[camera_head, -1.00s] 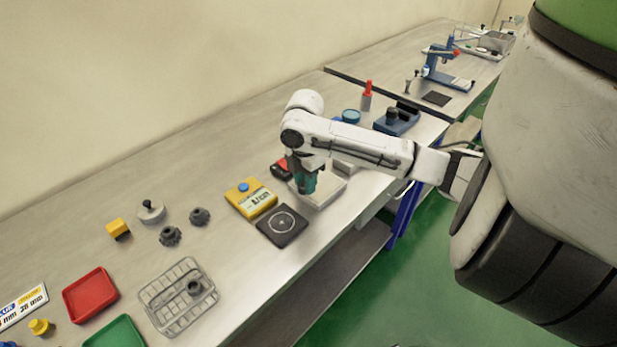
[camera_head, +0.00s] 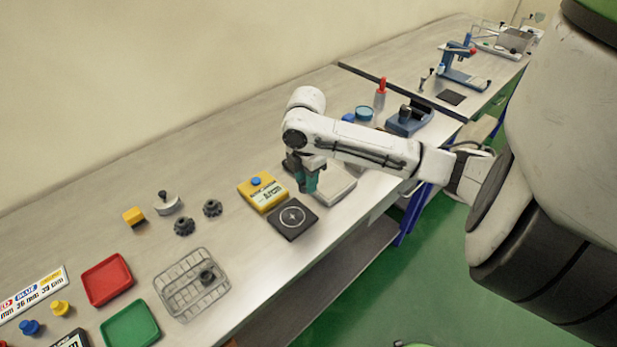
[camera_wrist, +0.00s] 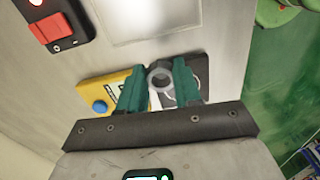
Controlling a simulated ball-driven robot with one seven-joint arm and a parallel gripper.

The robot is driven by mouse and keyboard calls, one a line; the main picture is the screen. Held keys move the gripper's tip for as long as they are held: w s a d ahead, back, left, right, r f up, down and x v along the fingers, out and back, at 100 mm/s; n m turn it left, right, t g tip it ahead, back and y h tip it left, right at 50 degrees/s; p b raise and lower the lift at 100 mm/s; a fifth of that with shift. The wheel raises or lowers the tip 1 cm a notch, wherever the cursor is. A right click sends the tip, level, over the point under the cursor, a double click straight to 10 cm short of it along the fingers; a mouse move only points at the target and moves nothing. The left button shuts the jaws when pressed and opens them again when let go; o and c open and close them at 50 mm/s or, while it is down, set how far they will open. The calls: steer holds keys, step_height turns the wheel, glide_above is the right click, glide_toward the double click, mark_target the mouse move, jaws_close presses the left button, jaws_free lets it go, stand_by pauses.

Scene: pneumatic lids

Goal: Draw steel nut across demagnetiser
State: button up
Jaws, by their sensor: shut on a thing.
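My gripper (camera_head: 308,188) points down over the bench, between a pale flat block (camera_head: 338,190) and a black pad with a white ring mark (camera_head: 292,218). In the wrist view my gripper (camera_wrist: 160,88) has its teal fingers shut on the grey steel nut (camera_wrist: 159,74), a ring with an open hole. The nut is hidden in the head view. The black pad also shows behind the fingers in the wrist view (camera_wrist: 197,75). A red switch on a black box (camera_wrist: 50,28) is at that view's upper left. I cannot tell for certain which item is the demagnetiser.
A yellow box with a blue button (camera_head: 262,193) stands beside the pad. Dark gear-like parts (camera_head: 184,227), a wire basket (camera_head: 190,285), a red tray (camera_head: 107,280) and a green tray (camera_head: 130,327) lie to the left. A blue device (camera_head: 408,121) stands beyond the arm.

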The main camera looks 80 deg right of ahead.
steer(key=shift+r+p, duration=1.4)
steer(key=shift+r, duration=0.65)
steer(key=shift+r, duration=0.1)
